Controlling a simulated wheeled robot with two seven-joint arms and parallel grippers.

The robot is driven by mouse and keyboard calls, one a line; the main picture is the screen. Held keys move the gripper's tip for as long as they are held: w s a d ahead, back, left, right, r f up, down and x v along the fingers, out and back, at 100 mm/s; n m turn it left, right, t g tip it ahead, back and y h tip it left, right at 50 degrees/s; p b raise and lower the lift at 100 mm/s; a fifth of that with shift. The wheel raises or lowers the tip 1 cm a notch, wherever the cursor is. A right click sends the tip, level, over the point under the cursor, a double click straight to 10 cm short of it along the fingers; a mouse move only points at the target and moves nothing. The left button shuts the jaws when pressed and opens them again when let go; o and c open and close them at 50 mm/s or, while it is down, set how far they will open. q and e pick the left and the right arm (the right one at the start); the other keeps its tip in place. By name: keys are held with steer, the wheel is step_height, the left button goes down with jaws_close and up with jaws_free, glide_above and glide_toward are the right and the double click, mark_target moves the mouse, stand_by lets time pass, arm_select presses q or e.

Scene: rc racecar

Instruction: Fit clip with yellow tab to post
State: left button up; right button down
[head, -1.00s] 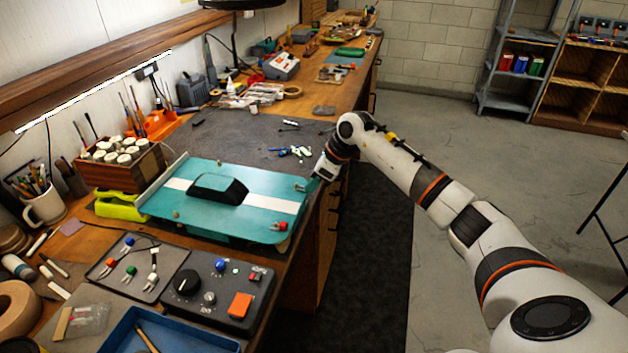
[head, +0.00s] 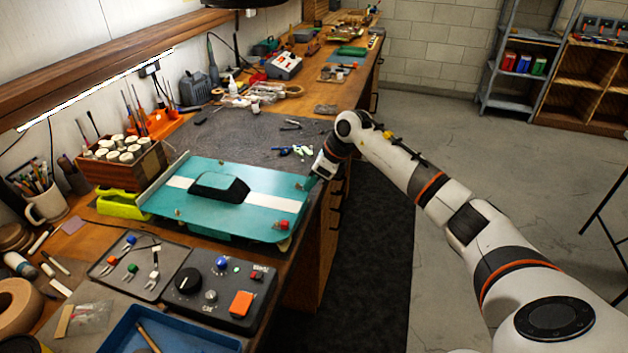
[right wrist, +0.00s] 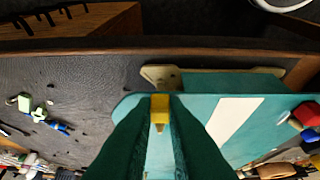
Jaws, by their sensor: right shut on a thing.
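The teal car body (head: 265,222) with a white stripe and black canopy lies on the bench. My right gripper (head: 312,180) is at its far right corner, where a small post (head: 300,186) stands. In the right wrist view the gripper (right wrist: 160,99) is shut on the clip with the yellow tab (right wrist: 160,108), over the rounded corner of the body. The fingers hide most of the clip and the post below, so I cannot tell whether the clip is on the post. My left gripper is not in view.
A clip with a red tab (head: 282,225) sits at the near right corner. A grey tray (head: 113,279) holds clips with blue, green and white tabs. A black control box (head: 207,310) stands beside it. Small tools (head: 291,151) lie on the mat behind the gripper.

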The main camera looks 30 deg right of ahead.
steer(key=shift+w+a, duration=0.35)
steer(key=shift+w, duration=0.05)
stand_by(0.4)
steer(key=c, duration=1.4)
jaws_free()
steer(key=shift+o, duration=0.2)
steer(key=b+v, duration=0.2)
steer(key=v, duration=1)
